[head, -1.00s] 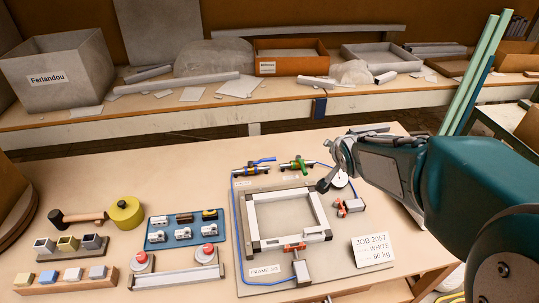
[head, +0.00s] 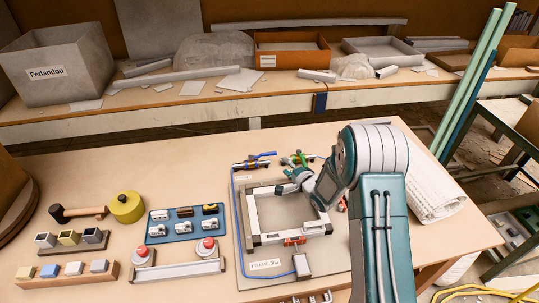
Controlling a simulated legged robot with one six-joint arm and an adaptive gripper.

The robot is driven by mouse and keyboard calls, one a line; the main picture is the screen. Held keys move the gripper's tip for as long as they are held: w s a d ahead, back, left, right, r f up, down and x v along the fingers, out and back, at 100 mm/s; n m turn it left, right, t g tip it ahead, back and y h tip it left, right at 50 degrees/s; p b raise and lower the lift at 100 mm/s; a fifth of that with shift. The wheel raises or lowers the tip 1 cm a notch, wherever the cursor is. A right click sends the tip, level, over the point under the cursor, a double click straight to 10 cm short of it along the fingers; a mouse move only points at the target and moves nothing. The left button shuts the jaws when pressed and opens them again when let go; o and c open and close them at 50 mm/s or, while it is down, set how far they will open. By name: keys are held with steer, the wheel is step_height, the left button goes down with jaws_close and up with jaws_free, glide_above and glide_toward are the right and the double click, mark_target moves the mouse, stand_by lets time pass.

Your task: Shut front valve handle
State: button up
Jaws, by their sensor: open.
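The blue valve handle (head: 264,155) sits at the back of the fixture board, slanting across its brass-ended pipe fitting. The green valve handle (head: 299,157) is to its right on a similar fitting and stands up across it. I cannot tell which of the two is the front valve. My gripper (head: 286,185) is open over the back part of the grey square frame, nearer to me than both handles and apart from the blue one. My wrist and forearm hide the right side of the board, including the gauge and the job card.

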mark_target(271, 155)
steer(key=shift+w+a+f, duration=0.25)
steer(key=shift+w+a, duration=0.05)
steer(key=x, duration=1)
steer(key=shift+a+r, duration=0.1)
jaws_close()
